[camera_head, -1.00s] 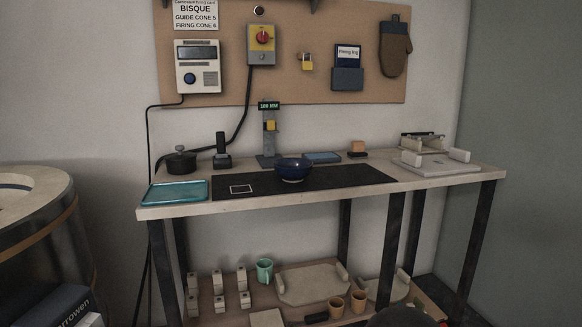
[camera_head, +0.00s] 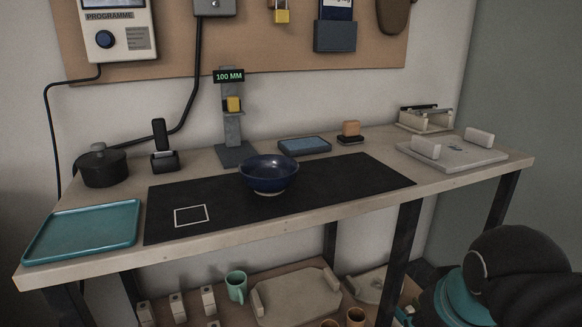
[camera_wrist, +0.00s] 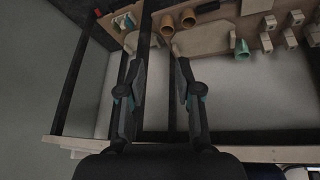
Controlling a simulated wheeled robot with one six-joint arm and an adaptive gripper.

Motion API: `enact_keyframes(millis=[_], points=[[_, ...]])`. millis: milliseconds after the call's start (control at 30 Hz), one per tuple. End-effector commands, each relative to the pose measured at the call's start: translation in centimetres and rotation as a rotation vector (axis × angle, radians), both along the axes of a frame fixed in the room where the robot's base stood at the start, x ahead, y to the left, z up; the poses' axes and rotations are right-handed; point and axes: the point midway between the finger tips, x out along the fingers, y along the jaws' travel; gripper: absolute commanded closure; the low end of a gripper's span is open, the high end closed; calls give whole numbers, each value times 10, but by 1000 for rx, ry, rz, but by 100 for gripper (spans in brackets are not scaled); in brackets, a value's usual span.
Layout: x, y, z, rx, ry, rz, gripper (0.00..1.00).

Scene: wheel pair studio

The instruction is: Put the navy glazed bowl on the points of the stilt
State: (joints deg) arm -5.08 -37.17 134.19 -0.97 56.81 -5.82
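The navy glazed bowl (camera_head: 269,174) stands upright on the black mat (camera_head: 340,180) on the bench, in the middle of the head view. I cannot make out a stilt with points in either view. My gripper (camera_wrist: 161,62) is open and empty in the wrist view, with its two fingers apart over the space by the lower shelf. In the head view only a black and teal part of my arm shows at the lower right, well away from the bowl.
A teal tray (camera_head: 84,232), black pot (camera_head: 102,168) and height gauge (camera_head: 235,130) stand left of or behind the bowl. The mat around the bowl is clear, with a white outlined square.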

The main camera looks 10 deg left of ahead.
Motion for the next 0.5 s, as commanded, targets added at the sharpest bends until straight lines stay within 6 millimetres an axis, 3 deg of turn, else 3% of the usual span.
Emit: enact_keyframes(millis=[33,200,367,500], points=[[15,12,28,-26,12,75,66],[59,57,103,-138,56,341,66],[92,112,163,-244,91,591,66],[112,170,207,-335,116,803,66]])
